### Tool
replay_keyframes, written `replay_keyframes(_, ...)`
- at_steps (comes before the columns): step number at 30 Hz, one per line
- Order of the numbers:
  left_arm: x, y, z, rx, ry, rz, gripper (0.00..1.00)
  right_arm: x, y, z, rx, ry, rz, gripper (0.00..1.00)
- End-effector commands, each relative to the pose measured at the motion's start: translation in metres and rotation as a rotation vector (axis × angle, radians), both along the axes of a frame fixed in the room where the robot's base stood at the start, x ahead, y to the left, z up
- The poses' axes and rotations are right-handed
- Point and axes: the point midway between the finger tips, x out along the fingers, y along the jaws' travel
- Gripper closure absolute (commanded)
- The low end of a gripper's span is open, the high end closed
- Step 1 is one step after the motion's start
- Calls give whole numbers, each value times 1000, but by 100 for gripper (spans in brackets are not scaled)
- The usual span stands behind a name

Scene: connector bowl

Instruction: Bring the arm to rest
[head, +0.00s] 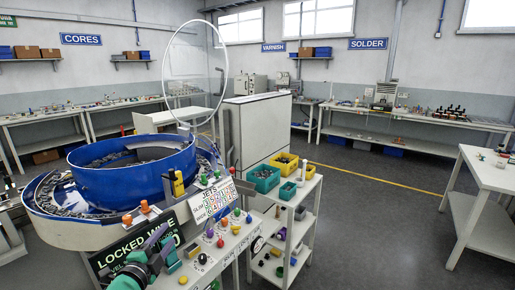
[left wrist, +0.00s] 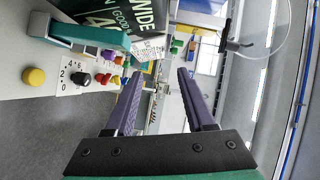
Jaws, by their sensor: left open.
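My left gripper (head: 152,264) is low in the head view, in front of the sloped control panel (head: 226,243) of the blue bowl machine. In the left wrist view its two purple fingers (left wrist: 160,76) stand wide apart with nothing between them. The blue bowl (head: 135,178) holds many small dark parts and sits behind the panel. My right gripper is in neither view.
Coloured knobs and buttons line the panel; a yellow knob (left wrist: 34,76) and a teal bar (left wrist: 88,35) show in the wrist view. A white cart with teal (head: 264,180) and yellow bins stands right of the machine. A white table (head: 490,174) stands far right, with open floor between.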

Motion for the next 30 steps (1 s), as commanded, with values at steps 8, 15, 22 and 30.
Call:
replay_keyframes(8,-135,-10,-127,-605,618,440,46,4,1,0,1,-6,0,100)
replay_keyframes(15,-226,-21,-160,-814,910,688,46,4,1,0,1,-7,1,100)
replay_keyframes(22,-284,-30,-192,-910,1095,862,46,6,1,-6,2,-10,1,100)
replay_keyframes(30,-277,-32,-296,-886,1126,875,46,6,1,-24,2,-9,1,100)
